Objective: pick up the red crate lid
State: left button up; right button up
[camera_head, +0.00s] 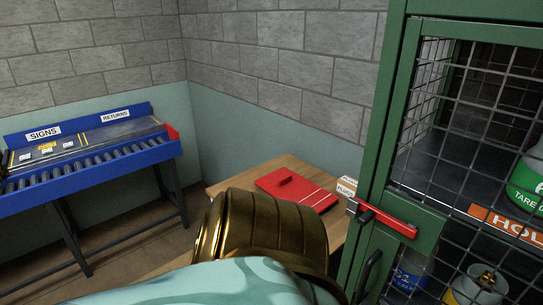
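The red crate lid (318,196) is a flat red panel with a small raised red handle and a thin pale line across it. It lies flat on a wooden table (290,164) in the middle of the view. A gold ribbed cylinder and a teal patterned surface, which look like part of my own body, fill the bottom centre and hide the table's near part. No fingers of my left or right gripper show.
A green cage (376,142) with wire mesh and a red latch bar (388,217) stands close on the right, with bottles inside. A small labelled box (346,188) sits by the lid. A blue roller conveyor (90,166) stands at the left.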

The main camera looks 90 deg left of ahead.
aim_at(283, 183)
jog(key=u, duration=2.45)
jog(key=j+z, duration=0.2)
jog(key=z, duration=0.2)
jog(key=i+j+z, duration=0.1)
jog(key=j+z, duration=0.15)
jog(key=z, duration=0.2)
jog(key=j+z, duration=0.2)
jog(key=z, duration=0.2)
